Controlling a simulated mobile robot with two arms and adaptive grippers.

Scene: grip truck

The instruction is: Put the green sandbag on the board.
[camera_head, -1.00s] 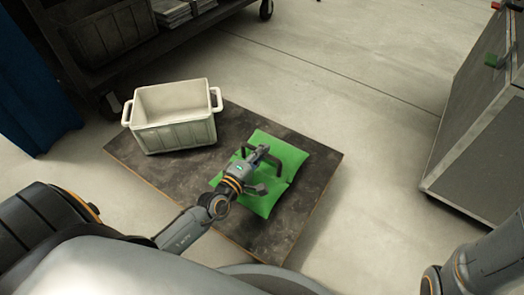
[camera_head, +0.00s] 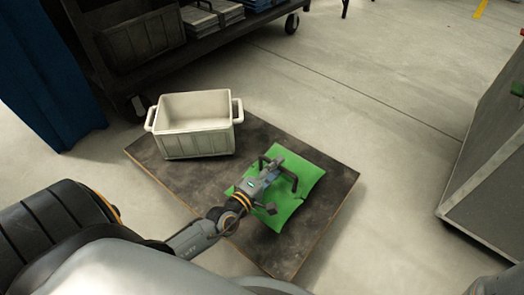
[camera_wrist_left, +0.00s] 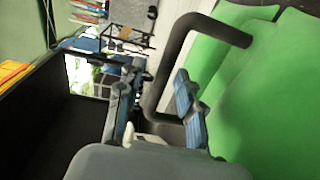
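The green sandbag (camera_head: 308,172) lies flat on the dark board (camera_head: 330,210) on the floor. A dark bent bar, which looks like the bag's handle, rises over it. It shows in the left wrist view (camera_wrist_left: 170,62) in front of the green sandbag (camera_wrist_left: 265,95). My left gripper (camera_head: 274,176) is over the bag's left part and hides some of it. In the left wrist view its fingers (camera_wrist_left: 155,108) are apart, with the bar passing between them; firm contact cannot be told. My right gripper is not in view.
A white bin (camera_head: 197,138) with handles stands on the board's back left part. A dark wheeled cart (camera_head: 140,75) is behind it, with a blue curtain (camera_head: 50,85) at left. A grey case (camera_head: 490,180) stands at right. Open floor (camera_head: 400,150) lies between.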

